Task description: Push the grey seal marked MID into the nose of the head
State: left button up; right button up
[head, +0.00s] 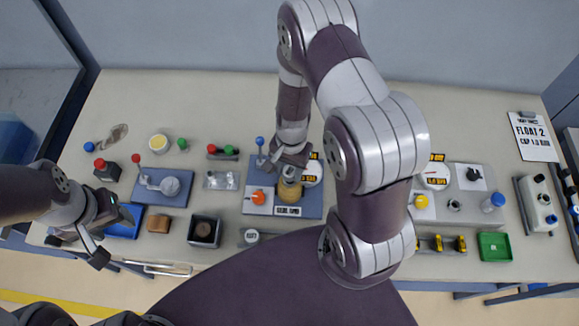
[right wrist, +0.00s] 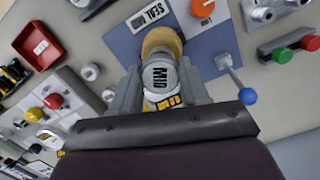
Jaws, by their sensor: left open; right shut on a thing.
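The grey seal marked MID (right wrist: 160,78) is between the fingers of my right gripper (right wrist: 162,90), its lettering facing the wrist camera. In the head view my right gripper (head: 291,160) is shut above a tan round part (head: 289,191) on a blue mat; the seal cannot be made out there. The tan part also shows just beyond the seal in the right wrist view (right wrist: 160,40). Whether the seal touches it, and whether it is the head's nose, I cannot tell. My left gripper (head: 82,248) is open and empty near the table's front left edge.
The blue mat (head: 313,201) also bears an orange knob (head: 258,196), with a blue-topped lever (head: 260,146) beside it. A dark open box (head: 205,231) stands at the front. A green tray (head: 494,246) and a clipboard (head: 532,137) are at right. My right arm hides the middle-right table.

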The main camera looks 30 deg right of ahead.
jog(key=shift+f+b, duration=0.9)
jog(key=shift+f, duration=0.25)
jog(key=shift+r, duration=0.1)
jog(key=shift+r+p, duration=0.8)
jog(key=shift+p, duration=0.05)
dwell(1.2)
jog(key=shift+f+b, duration=0.45)
jog(key=shift+f, duration=0.35)
jog(key=o, duration=1.1)
